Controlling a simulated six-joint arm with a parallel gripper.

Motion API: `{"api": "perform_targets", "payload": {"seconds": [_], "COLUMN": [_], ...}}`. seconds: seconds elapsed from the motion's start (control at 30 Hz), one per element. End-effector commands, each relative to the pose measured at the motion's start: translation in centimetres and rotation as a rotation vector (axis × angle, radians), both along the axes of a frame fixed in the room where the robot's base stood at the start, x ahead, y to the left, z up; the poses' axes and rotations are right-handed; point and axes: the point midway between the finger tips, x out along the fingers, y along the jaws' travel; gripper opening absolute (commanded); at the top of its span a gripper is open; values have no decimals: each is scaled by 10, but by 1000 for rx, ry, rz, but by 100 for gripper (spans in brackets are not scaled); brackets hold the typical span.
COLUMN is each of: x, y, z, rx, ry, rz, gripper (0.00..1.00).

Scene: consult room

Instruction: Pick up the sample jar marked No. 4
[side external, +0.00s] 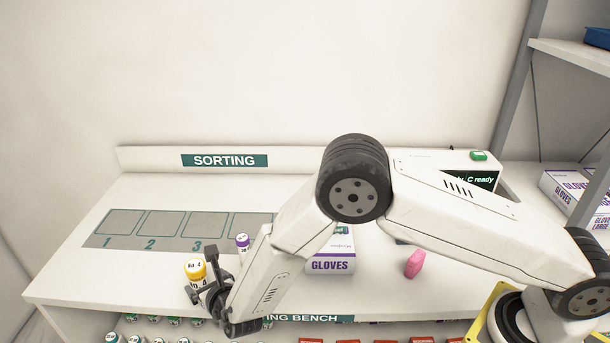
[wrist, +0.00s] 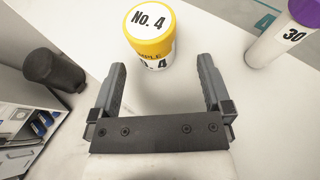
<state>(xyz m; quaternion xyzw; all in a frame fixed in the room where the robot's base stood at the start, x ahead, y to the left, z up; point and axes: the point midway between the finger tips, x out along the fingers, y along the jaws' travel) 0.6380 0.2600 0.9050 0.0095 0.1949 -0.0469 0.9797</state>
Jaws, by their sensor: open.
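The sample jar marked No. 4 (wrist: 150,42) has a white label on top and a yellow lid. It stands upright on the white bench, just beyond my fingertips in the wrist view. In the side view the jar (side external: 195,270) is beside my gripper (side external: 208,283), at the bench's front left. My gripper (wrist: 161,78) is open and empty, its two fingers pointing toward the jar, one to each side of its line. The lower part of the jar is partly hidden by my gripper in the side view.
A purple-capped tube marked 30 (wrist: 285,35) stands to the right of the jar. A dark cylinder (wrist: 52,68) is at left. The sorting mat (side external: 100,242) lies behind, and a gloves box (side external: 330,266) and pink object (side external: 414,263) are further right.

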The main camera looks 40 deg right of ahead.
Motion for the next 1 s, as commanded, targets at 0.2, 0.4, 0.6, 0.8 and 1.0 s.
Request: {"api": "perform_targets", "payload": {"seconds": [0.2,0.4,0.6,0.8,1.0], "x": [2,13,30,44,48], "y": [0,1,2,1,1], "z": [-1,-6,-14,-20,-21], "rx": [0,0,0,0,0], "ry": [0,0,-1,0,0], "rz": [0,-1,-2,-1,-1], "gripper": [100,100,100,100,100]}}
